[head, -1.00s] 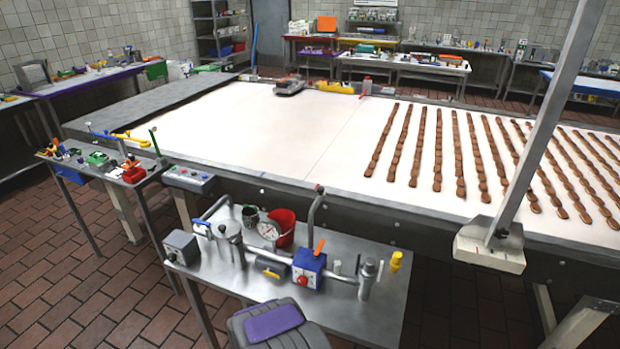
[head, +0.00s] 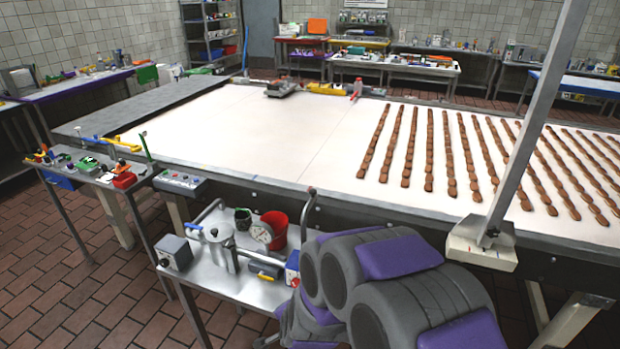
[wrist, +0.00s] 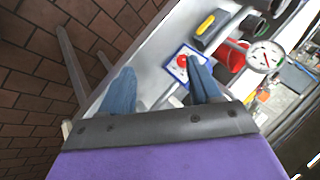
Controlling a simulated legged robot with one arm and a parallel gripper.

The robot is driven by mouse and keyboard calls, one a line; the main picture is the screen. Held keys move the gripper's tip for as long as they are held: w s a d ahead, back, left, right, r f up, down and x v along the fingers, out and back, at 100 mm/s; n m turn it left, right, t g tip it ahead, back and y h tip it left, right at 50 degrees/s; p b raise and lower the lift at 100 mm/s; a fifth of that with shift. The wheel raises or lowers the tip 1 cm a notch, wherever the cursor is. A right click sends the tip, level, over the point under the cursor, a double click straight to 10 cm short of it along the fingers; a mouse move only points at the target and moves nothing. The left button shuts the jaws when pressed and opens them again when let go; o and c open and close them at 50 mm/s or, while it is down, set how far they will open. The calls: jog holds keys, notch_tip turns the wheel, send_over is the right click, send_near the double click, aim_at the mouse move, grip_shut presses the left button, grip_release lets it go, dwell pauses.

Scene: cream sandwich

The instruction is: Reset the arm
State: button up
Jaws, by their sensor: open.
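My gripper (wrist: 160,92) shows in the wrist view with its two blue fingers apart and nothing between them. It is over the small metal side table (head: 228,284), near a blue box with a red button (wrist: 186,62). In the head view my grey and purple arm is folded in the lower right and covers the right part of that table. My gripper's fingers are hidden in the head view.
A red bucket (head: 274,228), a gauge (wrist: 264,57) and pipes stand on the side table. Behind it is a long white conveyor (head: 250,135) with rows of brown biscuits (head: 411,145). A slanted metal post (head: 530,130) rises at the right. Brick floor is clear at lower left.

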jog(key=s+d+r+n+g, duration=0.3)
jog(key=s+d+r, duration=0.3)
jog(key=s, duration=0.4)
jog(key=s+d+r+n+g+h, duration=0.1)
jog(key=s+d+r+n+g, duration=0.2)
jog(key=s+d+r, duration=0.3)
jog(key=s+d+r+n+g+h, duration=0.1)
jog(key=s+d+r, duration=0.5)
jog(key=s, duration=0.9)
jog(key=shift+d+r+n+g, duration=0.4)
jog(key=shift+d+n+g, duration=0.2)
jog(key=shift+n+g, duration=0.45)
jog(key=shift+w, duration=0.1)
